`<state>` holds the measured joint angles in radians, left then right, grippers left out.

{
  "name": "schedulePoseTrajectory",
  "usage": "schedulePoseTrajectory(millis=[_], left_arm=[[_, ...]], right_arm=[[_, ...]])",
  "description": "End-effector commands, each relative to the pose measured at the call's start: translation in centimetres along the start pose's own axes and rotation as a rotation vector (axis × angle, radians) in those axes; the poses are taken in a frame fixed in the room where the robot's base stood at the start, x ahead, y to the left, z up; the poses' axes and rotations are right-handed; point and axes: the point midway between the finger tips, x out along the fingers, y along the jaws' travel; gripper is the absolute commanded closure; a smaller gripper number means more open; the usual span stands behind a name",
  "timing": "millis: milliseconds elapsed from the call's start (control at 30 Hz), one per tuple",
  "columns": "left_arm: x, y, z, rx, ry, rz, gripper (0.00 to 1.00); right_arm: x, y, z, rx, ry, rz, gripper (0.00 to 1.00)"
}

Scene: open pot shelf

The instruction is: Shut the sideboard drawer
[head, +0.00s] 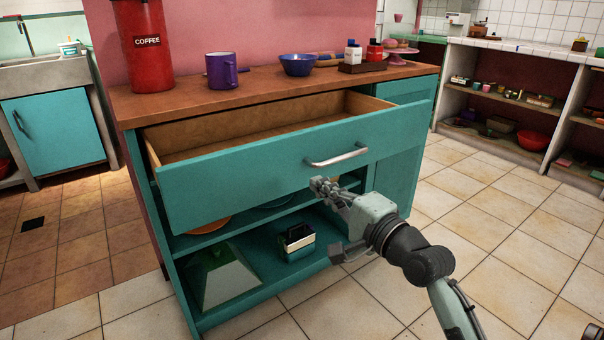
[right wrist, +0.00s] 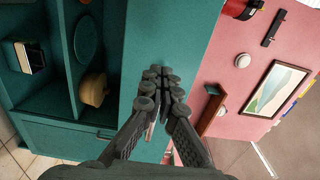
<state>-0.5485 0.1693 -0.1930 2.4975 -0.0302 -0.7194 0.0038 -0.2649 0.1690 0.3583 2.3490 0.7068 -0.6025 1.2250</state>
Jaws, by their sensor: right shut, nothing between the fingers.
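The teal sideboard drawer (head: 270,158) is pulled well out, its wooden inside empty where I can see it. A silver bar handle (head: 337,156) is on its front. My right gripper (head: 322,186) is shut and empty, just below the handle and in front of the drawer's lower edge. In the right wrist view its closed fingertips (right wrist: 158,75) lie over the teal drawer front (right wrist: 185,50); I cannot tell if they touch it. My left gripper is not in view.
The sideboard top (head: 200,95) holds a coffee tin (head: 145,45), a purple mug (head: 222,70), a blue bowl (head: 298,64) and bottles (head: 353,52). Open shelves below hold a dark box (head: 298,243) and a green item (head: 215,275). Tiled floor (head: 480,220) is clear to the right.

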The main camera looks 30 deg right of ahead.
Motion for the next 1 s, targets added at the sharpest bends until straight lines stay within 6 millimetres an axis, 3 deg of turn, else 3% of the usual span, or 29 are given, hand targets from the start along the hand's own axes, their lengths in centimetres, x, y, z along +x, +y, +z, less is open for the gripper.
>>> schedulePoseTrajectory(millis=[100,333,1000], left_arm=[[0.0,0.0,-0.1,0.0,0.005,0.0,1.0],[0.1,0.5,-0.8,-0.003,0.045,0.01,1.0],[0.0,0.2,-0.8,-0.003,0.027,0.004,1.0]], right_arm=[[2.5,-0.1,0.0,0.001,-0.001,-0.003,1.0],[5.5,0.1,0.1,-0.001,-0.002,0.0,1.0],[6.7,-0.1,0.0,-0.001,-0.001,0.0,1.0]])
